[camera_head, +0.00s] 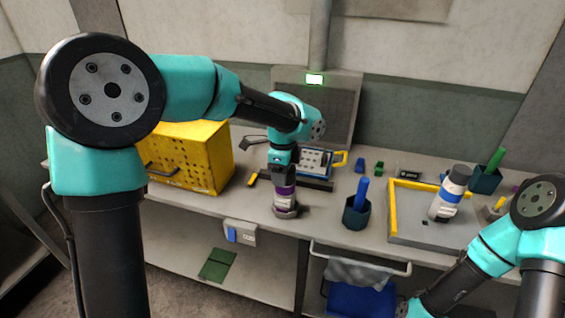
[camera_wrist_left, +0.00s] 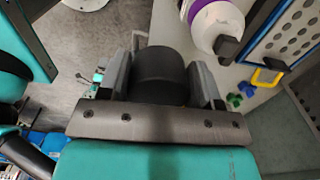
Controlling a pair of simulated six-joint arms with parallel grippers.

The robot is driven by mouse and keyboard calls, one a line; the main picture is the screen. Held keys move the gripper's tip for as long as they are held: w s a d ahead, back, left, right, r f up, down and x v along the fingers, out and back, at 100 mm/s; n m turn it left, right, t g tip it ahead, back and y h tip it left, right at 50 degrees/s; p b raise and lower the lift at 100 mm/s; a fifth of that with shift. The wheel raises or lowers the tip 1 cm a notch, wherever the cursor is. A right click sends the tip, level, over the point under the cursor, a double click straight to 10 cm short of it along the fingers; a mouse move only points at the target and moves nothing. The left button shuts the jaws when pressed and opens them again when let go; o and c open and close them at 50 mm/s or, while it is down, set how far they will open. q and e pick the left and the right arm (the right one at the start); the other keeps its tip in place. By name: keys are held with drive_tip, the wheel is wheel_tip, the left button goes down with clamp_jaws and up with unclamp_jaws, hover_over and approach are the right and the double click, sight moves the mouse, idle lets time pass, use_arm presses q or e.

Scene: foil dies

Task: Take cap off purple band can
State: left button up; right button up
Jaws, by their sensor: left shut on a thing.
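The purple band can (camera_head: 285,190) stands on the bench in the head view, directly below my left gripper (camera_head: 284,174). In the left wrist view the can (camera_wrist_left: 213,20) shows its purple band and white shoulder at the top right. The black cap (camera_wrist_left: 160,75) is between the two fingers of my left gripper (camera_wrist_left: 163,80), which is shut on it. In the wrist view the cap looks apart from the can. My right arm comes in at the lower right of the head view, and its gripper is out of the picture.
A yellow perforated box (camera_head: 190,157) stands left of the can. A dark cup (camera_head: 355,214) with a blue stick is close on its right. Farther right, a yellow-edged tray (camera_head: 400,228) holds a blue band can (camera_head: 449,195). A blue-framed perforated panel (camera_head: 313,160) stands behind.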

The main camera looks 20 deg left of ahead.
use_arm(q)
drive_tip(key=s+d, duration=0.2)
drive_tip(key=s, duration=0.5)
drive_tip(key=shift+s+d+r, duration=0.15)
drive_tip(key=shift+s+r, duration=0.2)
drive_tip(key=shift+s, duration=0.05)
drive_tip(key=w+d+f+m, duration=0.4)
drive_tip(key=w+f, duration=0.1)
drive_tip(key=w, duration=0.2)
drive_tip(key=w+d+f+m, duration=0.3)
drive_tip(key=w+f+m, duration=0.2)
drive_tip(key=w+f, duration=0.1)
drive_tip(key=shift+w+d, duration=0.35)
drive_tip(key=shift+w, duration=0.35)
drive_tip(key=shift+f, duration=0.2)
drive_tip(key=shift+f, duration=3.05)
drive_tip(key=shift+f, duration=0.1)
